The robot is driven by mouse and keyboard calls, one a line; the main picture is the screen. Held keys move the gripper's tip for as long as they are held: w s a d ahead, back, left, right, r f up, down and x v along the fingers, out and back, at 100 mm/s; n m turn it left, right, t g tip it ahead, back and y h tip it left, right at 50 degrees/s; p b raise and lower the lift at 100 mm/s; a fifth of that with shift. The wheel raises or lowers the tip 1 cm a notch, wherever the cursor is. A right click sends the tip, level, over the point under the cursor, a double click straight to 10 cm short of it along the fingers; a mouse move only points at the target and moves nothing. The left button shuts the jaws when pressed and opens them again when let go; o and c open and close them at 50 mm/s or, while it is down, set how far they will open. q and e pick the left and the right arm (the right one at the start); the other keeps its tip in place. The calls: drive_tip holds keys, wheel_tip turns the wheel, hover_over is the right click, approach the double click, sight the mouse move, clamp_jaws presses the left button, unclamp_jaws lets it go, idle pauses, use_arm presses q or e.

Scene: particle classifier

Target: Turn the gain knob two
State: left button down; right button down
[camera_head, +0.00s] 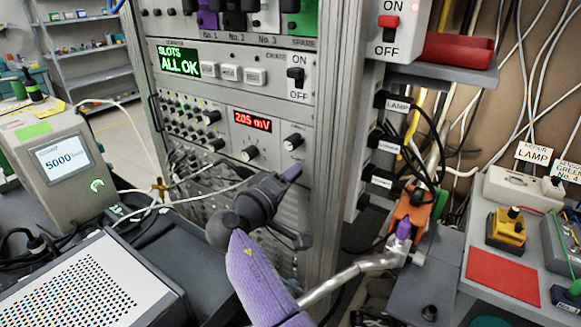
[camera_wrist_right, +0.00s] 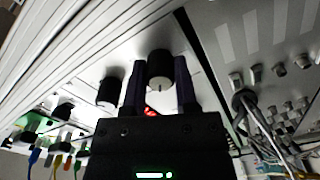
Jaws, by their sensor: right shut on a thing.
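My right arm, in a purple sleeve, rises from the bottom middle in the head view. Its dark gripper (camera_head: 290,175) is in front of the instrument rack. In the right wrist view the two fingers of my right gripper (camera_wrist_right: 159,82) stand on either side of a black knob with a pale face (camera_wrist_right: 160,70), and the gripper is shut on it. No label on this knob is legible. A red display (camera_head: 252,120) reads about "205 mV" in the head view. One knob (camera_head: 249,154) shows below it and another (camera_head: 293,142) to its right. My left gripper is not in view.
A second knob (camera_wrist_right: 110,92) is left of the fingers in the wrist view. Cables cross the lower rack. An instrument reading 5000 (camera_head: 66,160) stands at left, above a perforated metal box (camera_head: 90,290). A red pad (camera_head: 503,274) lies at right.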

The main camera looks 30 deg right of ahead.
drive_tip(key=n+p, duration=0.1)
drive_tip(key=n, duration=0.1)
drive_tip(key=shift+r+n+p, duration=0.15)
drive_tip(key=shift+n+p, duration=0.15)
drive_tip(key=shift+p, duration=0.05)
drive_tip(key=shift+n+p, duration=0.75)
drive_tip(key=shift+n, duration=0.75)
drive_tip(key=c, duration=0.7)
unclamp_jaws()
drive_tip(key=shift+o, duration=0.2)
drive_tip(key=shift+a, duration=0.1)
drive_tip(key=v, duration=1)
drive_tip(key=shift+p, duration=0.3)
